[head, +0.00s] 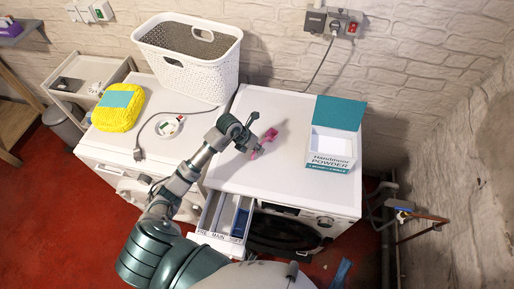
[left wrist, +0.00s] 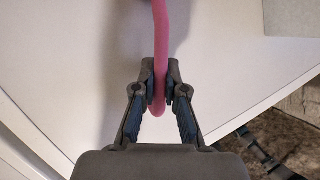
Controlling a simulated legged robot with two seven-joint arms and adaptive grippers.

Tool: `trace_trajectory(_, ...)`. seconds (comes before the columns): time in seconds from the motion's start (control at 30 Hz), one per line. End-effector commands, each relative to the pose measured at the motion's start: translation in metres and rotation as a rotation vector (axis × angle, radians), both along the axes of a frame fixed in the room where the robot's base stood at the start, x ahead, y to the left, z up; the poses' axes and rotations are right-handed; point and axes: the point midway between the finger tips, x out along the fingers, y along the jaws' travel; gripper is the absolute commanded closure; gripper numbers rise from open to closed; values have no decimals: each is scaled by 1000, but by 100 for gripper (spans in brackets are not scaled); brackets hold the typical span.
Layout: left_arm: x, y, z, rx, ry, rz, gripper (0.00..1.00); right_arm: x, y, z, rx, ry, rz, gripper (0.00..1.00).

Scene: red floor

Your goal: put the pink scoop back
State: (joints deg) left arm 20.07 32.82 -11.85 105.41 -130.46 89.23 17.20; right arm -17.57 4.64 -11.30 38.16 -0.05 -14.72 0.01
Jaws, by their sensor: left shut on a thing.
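The pink scoop (head: 267,138) is in the head view, over the top of the right-hand washing machine (head: 230,172). My left gripper (head: 250,142) is shut on it. In the left wrist view the scoop's pink handle (left wrist: 160,50) runs up from between the two fingertips (left wrist: 160,88), and its far end is cut off at the top edge. I cannot tell whether the scoop touches the machine top. An open white powder box (head: 333,150) with a raised teal lid (head: 339,112) stands to the right of the scoop. My right gripper is not in view.
The detergent drawer (head: 225,218) of the right machine is pulled out at the front. A white laundry basket (head: 188,80), a yellow bundle (head: 118,115) and a cable reel (head: 170,126) sit on the left machine. Wall sockets (head: 333,22) are above. Pipes (head: 415,216) run at the right.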

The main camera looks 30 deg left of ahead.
Motion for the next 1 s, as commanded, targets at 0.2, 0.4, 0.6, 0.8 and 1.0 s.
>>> trace_trajectory(0.2,0,5,-2,-3,1,2,82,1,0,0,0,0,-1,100)
trace_trajectory(0.4,0,4,-1,-3,1,2,64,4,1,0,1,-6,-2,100)
trace_trajectory(0.6,0,2,2,0,-1,2,64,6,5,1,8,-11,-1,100)
trace_trajectory(0.8,-9,11,27,6,-5,2,64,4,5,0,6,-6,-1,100)
trace_trajectory(1.0,-25,28,67,3,-4,1,64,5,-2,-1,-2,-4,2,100)
